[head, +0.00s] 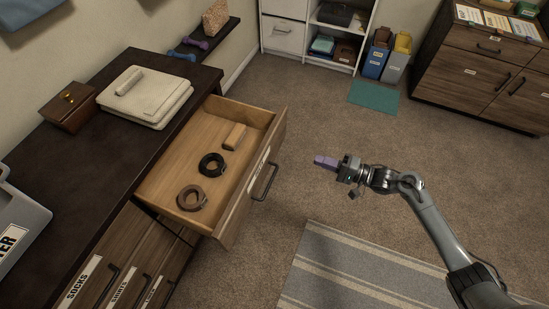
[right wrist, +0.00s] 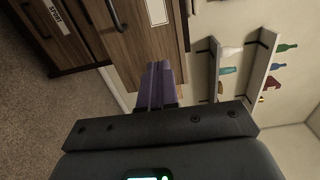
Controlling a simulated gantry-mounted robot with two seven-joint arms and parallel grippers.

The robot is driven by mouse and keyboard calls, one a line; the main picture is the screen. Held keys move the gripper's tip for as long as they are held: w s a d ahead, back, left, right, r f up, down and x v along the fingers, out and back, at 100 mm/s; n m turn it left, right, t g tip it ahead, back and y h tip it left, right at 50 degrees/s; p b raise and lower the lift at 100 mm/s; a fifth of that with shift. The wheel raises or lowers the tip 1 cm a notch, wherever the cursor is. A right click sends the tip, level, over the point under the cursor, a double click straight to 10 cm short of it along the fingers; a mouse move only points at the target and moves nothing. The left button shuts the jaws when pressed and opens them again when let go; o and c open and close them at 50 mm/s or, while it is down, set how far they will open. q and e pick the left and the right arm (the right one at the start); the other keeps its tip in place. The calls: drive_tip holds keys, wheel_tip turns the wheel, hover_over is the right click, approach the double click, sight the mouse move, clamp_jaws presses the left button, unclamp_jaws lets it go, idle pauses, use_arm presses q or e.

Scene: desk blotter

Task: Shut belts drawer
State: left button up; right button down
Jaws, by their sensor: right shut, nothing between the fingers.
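The belts drawer (head: 158,187) is pulled well out of the dark dresser at the left in the head view. My right gripper (head: 318,161), with purple fingers, is shut and empty. In the picture it is to the right of the drawer front, apart from it. The shut fingers also show in the right wrist view (right wrist: 160,86). My left gripper is out of view.
The dresser top (head: 75,150) holds folded cream cloth (head: 146,98), a brown box (head: 69,107) and a grey bin (head: 18,225). Shut labelled drawers, including SOCKS (head: 83,283), are below. Carpet lies open between gripper and drawer. A striped rug (head: 350,270) is in front.

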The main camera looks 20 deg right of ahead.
drive_tip(key=w+f+b, duration=0.1)
drive_tip(key=b, duration=0.6)
approach(273, 143)
drive_tip(key=x, duration=0.5)
drive_tip(key=shift+w+a+f, duration=0.15)
drive_tip(key=shift+w+a, duration=0.45)
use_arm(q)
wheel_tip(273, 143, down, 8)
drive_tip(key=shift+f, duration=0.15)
use_arm(e)
drive_tip(key=shift+w, duration=0.1)
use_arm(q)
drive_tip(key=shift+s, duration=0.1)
